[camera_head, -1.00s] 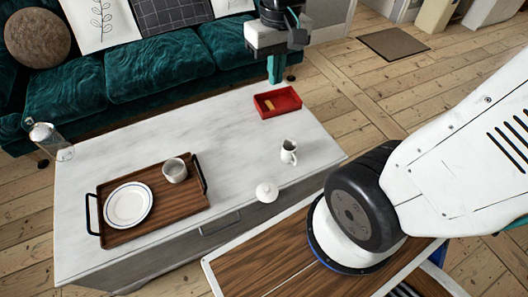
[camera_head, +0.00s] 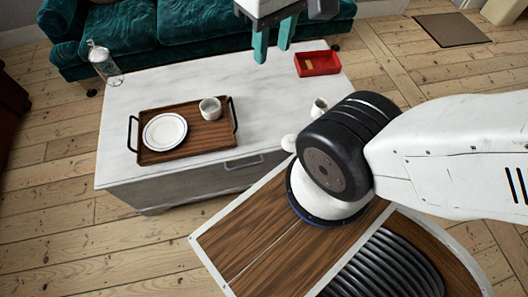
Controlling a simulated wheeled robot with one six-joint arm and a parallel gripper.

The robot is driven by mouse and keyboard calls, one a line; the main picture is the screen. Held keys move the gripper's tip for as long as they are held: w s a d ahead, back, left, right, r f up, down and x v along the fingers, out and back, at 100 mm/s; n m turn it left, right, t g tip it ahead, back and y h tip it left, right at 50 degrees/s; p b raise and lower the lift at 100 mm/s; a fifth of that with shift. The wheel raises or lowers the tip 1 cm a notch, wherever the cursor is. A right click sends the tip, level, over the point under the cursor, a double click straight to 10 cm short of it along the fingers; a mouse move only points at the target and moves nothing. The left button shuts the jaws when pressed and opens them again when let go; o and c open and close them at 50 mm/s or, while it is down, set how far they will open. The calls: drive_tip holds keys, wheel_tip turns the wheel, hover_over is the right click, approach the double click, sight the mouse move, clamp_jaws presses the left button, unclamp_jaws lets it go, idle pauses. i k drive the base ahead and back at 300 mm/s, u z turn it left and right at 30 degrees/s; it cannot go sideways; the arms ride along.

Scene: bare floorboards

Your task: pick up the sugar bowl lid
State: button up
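The sugar bowl lid looks to be the small white rounded piece (camera_head: 289,143) at the near right edge of the white table (camera_head: 270,115). My own arm partly hides it. A white cup-shaped bowl (camera_head: 210,109), open at the top, stands on the wooden tray (camera_head: 190,148). My gripper (camera_head: 273,46) is at the top of the view, above the table's far side, with two teal fingers pointing down. The fingers are apart with nothing between them. It is well away from the lid.
A white plate (camera_head: 165,132) lies on the tray. A small white jug (camera_head: 319,106) stands beyond the lid, partly hidden by my arm. A red box (camera_head: 317,64) sits at the far right of the table. A glass jar (camera_head: 105,66) stands at the far left. A teal sofa (camera_head: 122,38) is behind.

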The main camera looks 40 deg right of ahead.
sight(288, 143)
drive_tip(key=u, duration=1.6)
drive_tip(key=k, duration=1.4)
drive_tip(key=z, duration=1.9)
drive_tip(key=i, duration=0.5)
drive_tip(key=u, duration=0.1)
